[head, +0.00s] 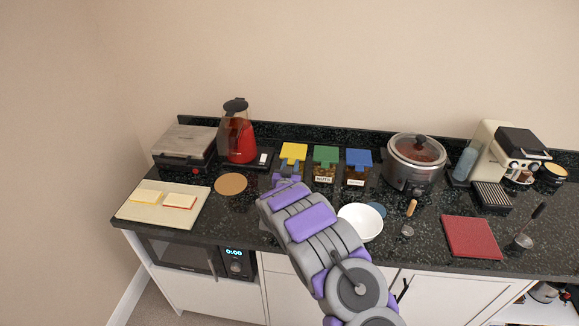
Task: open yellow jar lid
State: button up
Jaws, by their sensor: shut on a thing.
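The yellow jar lid (293,150) is on the leftmost of three jars at the back of the dark counter. It lies at much the same angle as the other two lids and looks closed. My gripper (289,171) reaches the front of this jar from below and is shut at the lid's front edge. The fingertips are small here, and their exact hold is hard to see. My gripper and arm hide most of the jar's body.
Jars with a green lid (326,154) and a blue lid (359,157) stand close on the right. A red blender (238,140) is left. A white bowl (360,222) sits right of my arm. A slow cooker (415,165) stands farther right.

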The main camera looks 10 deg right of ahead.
jog(key=shift+a, duration=0.3)
jog(key=shift+c, duration=0.7)
jog(key=shift+d, duration=0.3)
grip_shut()
jog(key=shift+a, duration=0.1)
jog(key=shift+r, duration=0.15)
